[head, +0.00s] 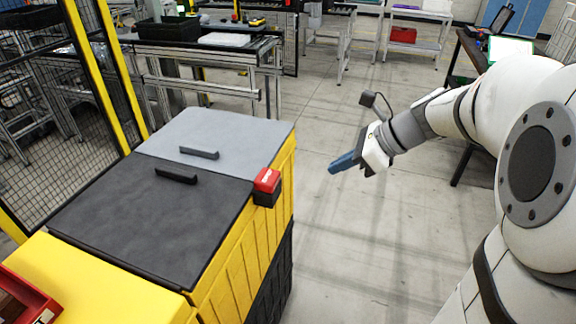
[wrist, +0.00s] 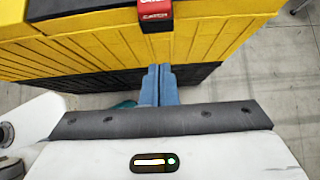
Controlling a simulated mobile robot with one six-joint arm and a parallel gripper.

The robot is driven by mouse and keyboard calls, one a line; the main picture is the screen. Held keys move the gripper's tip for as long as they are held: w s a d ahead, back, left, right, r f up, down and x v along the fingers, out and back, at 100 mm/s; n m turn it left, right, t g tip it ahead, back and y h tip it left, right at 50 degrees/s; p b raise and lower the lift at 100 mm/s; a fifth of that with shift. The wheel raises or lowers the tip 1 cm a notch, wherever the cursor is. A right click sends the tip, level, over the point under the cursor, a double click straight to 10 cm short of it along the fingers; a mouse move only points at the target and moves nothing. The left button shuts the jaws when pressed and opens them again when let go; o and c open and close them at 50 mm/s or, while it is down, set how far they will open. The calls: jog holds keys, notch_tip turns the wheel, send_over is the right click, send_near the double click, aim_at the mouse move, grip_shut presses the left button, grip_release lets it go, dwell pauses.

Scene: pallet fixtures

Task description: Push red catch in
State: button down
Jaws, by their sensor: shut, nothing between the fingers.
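The red catch (head: 267,180) sits on a black block at the right edge of the yellow box (head: 270,235), by the seam between the dark lid (head: 140,215) and the grey lid (head: 225,130). In the wrist view the red catch (wrist: 156,10) is at the top edge, partly cut off, with white lettering on it. My gripper (head: 333,169) is to the right of the catch, apart from it, over open floor. In the wrist view its blue fingers (wrist: 158,72) are together and empty, pointing toward the box side below the catch.
Each lid has a bar handle, one black (head: 176,176) and one grey (head: 199,153). A red bin (head: 25,300) is at the lower left. A yellow-framed mesh fence (head: 60,110) stands at the left. The floor between box and arm is clear.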

jog(key=shift+s+a, duration=0.1)
jog(key=p, duration=0.2)
send_near(278, 184)
notch_tip(278, 184, down, 4)
jog(key=a, duration=0.3)
jog(key=shift+w+a, duration=0.45)
jog(key=shift+w, duration=0.1)
jog(key=shift+w, duration=0.1)
